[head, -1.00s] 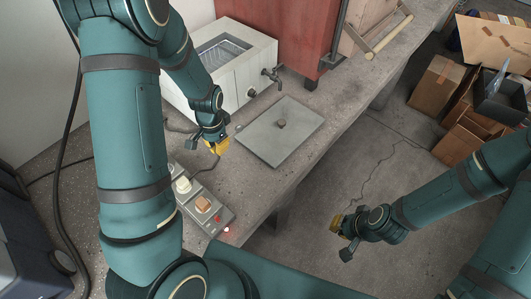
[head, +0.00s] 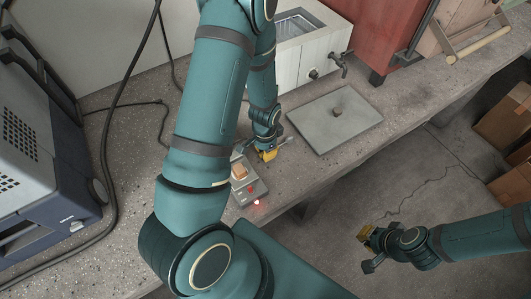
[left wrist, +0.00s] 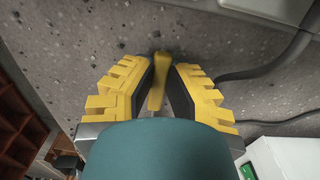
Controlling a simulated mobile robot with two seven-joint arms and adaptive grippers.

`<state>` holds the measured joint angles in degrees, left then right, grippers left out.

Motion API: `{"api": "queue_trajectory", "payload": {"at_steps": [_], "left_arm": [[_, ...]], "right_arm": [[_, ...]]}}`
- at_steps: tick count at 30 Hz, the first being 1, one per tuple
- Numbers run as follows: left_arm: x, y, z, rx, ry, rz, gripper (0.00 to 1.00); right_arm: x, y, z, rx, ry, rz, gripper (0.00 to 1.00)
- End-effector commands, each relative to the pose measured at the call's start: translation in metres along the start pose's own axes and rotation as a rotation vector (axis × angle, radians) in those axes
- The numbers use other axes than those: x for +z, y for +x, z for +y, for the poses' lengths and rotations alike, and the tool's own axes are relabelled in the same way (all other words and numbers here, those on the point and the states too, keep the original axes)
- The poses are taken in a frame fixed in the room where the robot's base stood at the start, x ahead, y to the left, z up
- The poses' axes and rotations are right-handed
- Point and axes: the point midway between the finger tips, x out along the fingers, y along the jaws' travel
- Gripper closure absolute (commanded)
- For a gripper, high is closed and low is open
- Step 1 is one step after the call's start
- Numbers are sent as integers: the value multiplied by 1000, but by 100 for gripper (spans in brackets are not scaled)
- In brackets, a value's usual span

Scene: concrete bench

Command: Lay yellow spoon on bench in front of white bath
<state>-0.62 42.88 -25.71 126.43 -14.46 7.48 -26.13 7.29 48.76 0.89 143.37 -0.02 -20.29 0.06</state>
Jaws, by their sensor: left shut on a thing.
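The yellow spoon (left wrist: 160,74) is between the yellow-padded fingers of my left gripper (left wrist: 155,85) in the left wrist view, over the speckled bench. My left gripper is shut on it; I cannot tell whether the spoon touches the bench. In the head view my left gripper (head: 267,155) is low over the bench (head: 335,165), in front of the white bath (head: 310,57) and left of the grey plate. The spoon is not clear there. My arm hides part of the bath's left side. My right gripper (head: 368,238) is off the bench over the floor; its opening is unclear.
A flat grey plate with a knob (head: 333,115) lies right of my left gripper. A control strip with a red light (head: 250,190) lies just below it. The bath's tap (head: 341,62) juts forward. A grey-blue device (head: 50,160) and cables fill the left.

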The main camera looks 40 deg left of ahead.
Motion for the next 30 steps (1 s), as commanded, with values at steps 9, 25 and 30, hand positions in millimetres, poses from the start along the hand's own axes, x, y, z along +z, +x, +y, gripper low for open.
{"api": "queue_trajectory", "payload": {"at_steps": [9, 25, 30], "left_arm": [[0, 9, 0, 0, 0, 1, 100], [0, 11, 0, 0, 0, 0, 62], [-1, -2, 0, -1, 0, 3, 62]], "right_arm": [[0, 3, 1, 0, 0, 2, 100], [-1, 4, 2, 0, 0, 3, 100], [0, -1, 0, 0, 0, 1, 100]]}}
